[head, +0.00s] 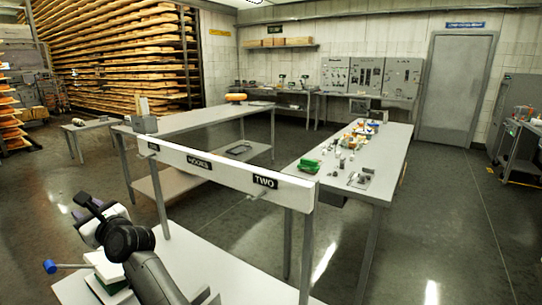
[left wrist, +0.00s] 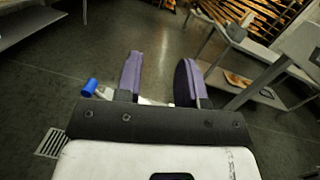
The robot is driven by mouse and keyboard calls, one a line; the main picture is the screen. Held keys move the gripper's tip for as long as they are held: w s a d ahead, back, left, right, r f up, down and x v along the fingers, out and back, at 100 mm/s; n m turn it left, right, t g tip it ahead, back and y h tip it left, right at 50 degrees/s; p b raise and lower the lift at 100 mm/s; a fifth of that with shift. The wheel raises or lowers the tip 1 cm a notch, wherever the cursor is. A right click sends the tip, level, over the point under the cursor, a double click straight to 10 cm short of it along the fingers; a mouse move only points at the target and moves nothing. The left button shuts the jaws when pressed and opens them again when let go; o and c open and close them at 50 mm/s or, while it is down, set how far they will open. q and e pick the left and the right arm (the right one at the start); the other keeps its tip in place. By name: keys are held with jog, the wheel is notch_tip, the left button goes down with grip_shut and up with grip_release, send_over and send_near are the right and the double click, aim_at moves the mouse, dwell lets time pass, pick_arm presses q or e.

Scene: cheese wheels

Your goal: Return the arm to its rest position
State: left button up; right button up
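My left arm (head: 150,270) comes in from the bottom left in the head view, above the near grey table. My left gripper (head: 92,208) is at the upper end of that arm, past the table's left edge. In the left wrist view its two purple-padded fingers (left wrist: 160,82) stand apart with bare floor visible between them, so it is open and seems empty. My right arm and right gripper are in neither view.
A blue-handled tool (head: 50,266) lies by a pale block (head: 104,266) on the near table (head: 220,268), below my left arm. A white labelled rail (head: 225,170) crosses in front. A table with small items (head: 385,158) stands right.

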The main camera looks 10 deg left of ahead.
pick_arm(q)
jog(key=s+d+r+m+t+h, duration=0.1)
jog(key=d+r+m+t+h, duration=0.3)
jog(key=r+m+t, duration=0.8)
jog(key=d+r+m+t+h, duration=0.3)
jog(key=d+r+m+t, duration=0.3)
jog(key=m, duration=0.9)
jog(key=s+d+f+m+h+p, duration=0.1)
jog(key=d+f+m+h, duration=0.2)
jog(key=d+m+h, duration=0.95)
jog(key=s+d+f+m+g+p, duration=0.25)
jog(key=s+f+m+g, duration=0.2)
jog(key=f, duration=0.55)
jog(key=s+d+f+m+g+p, duration=0.25)
jog(key=s+f+m+g, duration=0.2)
jog(key=f, duration=0.55)
jog(key=s+d+f+m+g+p, duration=0.25)
jog(key=s+f+m, duration=0.25)
jog(key=f, duration=0.5)
jog(key=s+d+f+m+g+p, duration=0.15)
jog(key=s+f+g, duration=0.25)
jog(key=s+f, duration=0.55)
jog(key=s+f+g+p, duration=0.35)
jog(key=s+f, duration=0.25)
jog(key=s, duration=0.6)
notch_tip(320, 180, up, 38)
jog(key=p, duration=3.7)
jog(key=shift+w, duration=0.3)
jog(key=shift+y, duration=0.25)
jog(key=shift+c, duration=0.4)
